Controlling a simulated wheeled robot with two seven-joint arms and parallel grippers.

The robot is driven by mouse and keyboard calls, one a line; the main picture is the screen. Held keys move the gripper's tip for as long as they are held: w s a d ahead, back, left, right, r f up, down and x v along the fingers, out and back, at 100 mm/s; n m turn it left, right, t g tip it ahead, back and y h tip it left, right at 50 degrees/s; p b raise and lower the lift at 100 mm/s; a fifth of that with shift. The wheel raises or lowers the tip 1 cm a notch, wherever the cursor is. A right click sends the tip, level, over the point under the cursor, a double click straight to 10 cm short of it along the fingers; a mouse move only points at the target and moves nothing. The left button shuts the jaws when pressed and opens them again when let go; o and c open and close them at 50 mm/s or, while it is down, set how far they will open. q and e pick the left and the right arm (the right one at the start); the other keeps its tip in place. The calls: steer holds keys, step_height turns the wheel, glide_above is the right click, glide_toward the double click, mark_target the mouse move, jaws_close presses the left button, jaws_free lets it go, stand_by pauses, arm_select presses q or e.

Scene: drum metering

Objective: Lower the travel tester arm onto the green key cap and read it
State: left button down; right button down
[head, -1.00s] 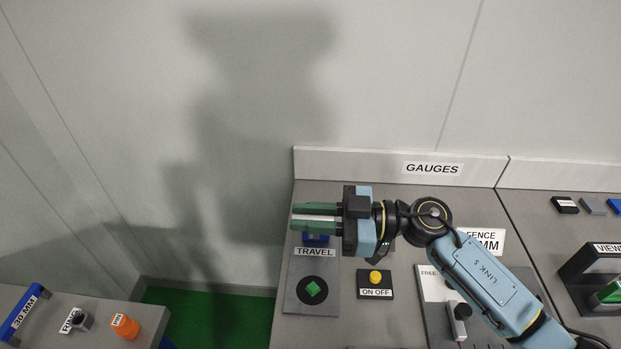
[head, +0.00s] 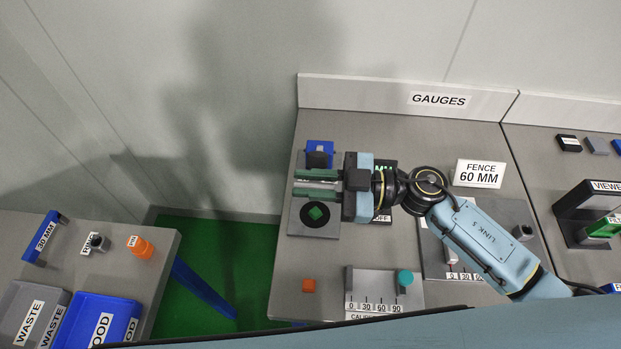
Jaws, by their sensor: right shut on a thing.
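The travel tester plate (head: 296,225) lies at the left end of the gauges bench. The green key cap (head: 316,212), a small green diamond, sits in a black disc at its near end. A blue block (head: 319,147) with a black piece stands at its far end. My right gripper (head: 316,182) comes in from the right, its green fingers pointing left between the blue block and the key cap. It is shut on the travel tester arm, which the fingers mostly hide. I cannot tell whether the arm touches the cap. My left gripper is not in view.
A dark display (head: 385,165) with green digits and the on/off box (head: 382,219) are partly hidden behind my right gripper. Blue and grey bins (head: 135,302) stand at lower left.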

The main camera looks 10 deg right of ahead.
steer(key=c, duration=1.4)
jaws_free()
steer(key=shift+f, duration=0.1)
steer(key=d, duration=0.4)
steer(key=s+d+b, duration=0.1)
steer(key=d, duration=0.3)
steer(key=s+d+b, duration=0.1)
steer(key=d, duration=0.4)
steer(key=shift+s+d, duration=0.1)
steer(key=shift+s, duration=0.15)
steer(key=shift+c, duration=0.3)
